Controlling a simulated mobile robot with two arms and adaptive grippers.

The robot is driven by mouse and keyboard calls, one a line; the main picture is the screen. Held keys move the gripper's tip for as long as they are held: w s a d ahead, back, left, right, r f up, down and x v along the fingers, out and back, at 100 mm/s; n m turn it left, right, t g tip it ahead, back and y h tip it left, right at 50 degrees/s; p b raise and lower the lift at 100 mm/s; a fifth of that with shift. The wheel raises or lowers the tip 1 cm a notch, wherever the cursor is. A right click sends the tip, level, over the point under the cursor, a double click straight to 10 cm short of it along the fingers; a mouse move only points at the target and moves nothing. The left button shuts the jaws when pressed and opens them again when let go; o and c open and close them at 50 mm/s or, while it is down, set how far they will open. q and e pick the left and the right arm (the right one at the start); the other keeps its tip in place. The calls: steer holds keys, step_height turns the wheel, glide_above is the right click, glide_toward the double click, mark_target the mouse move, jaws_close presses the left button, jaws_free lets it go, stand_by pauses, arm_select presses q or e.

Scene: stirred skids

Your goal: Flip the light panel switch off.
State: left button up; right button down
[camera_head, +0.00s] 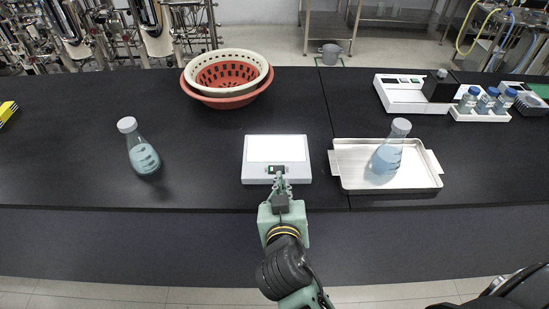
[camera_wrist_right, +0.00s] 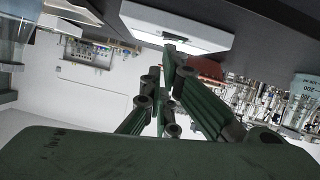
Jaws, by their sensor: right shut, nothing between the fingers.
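The light panel (camera_head: 277,150) is a flat white box on the black bench, its top bright white. In the right wrist view the fingers (camera_wrist_right: 170,62) point toward the panel (camera_wrist_right: 178,28), which appears upside down. My left gripper is not in view.
A flask (camera_head: 142,155) stands left of the panel. A metal tray (camera_head: 430,180) holding another flask (camera_head: 388,155) is to the right. Nested baskets (camera_head: 222,101) are behind. A white device (camera_head: 403,97) and blue-capped bottles (camera_head: 487,102) stand at the back right. The bench front is clear.

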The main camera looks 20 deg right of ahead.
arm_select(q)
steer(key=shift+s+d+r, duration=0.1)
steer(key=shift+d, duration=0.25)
arm_select(e)
steer(key=shift+t, duration=0.6)
steer(key=r, duration=0.2)
steer(key=w+a+r, duration=0.1)
steer(key=r, duration=0.1)
glide_above(276, 169)
steer(key=s, duration=0.2)
step_height(276, 169, down, 2)
steer(key=shift+f, duration=0.15)
steer(key=f+b, duration=0.2)
steer(key=f, duration=0.1)
steer(key=shift+w+d, duration=0.1)
steer(key=shift+d, duration=0.1)
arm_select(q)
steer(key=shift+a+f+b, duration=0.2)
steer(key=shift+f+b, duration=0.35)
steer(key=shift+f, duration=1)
arm_select(e)
steer(key=shift+f, duration=0.5)
steer(key=shift+d, duration=0.1)
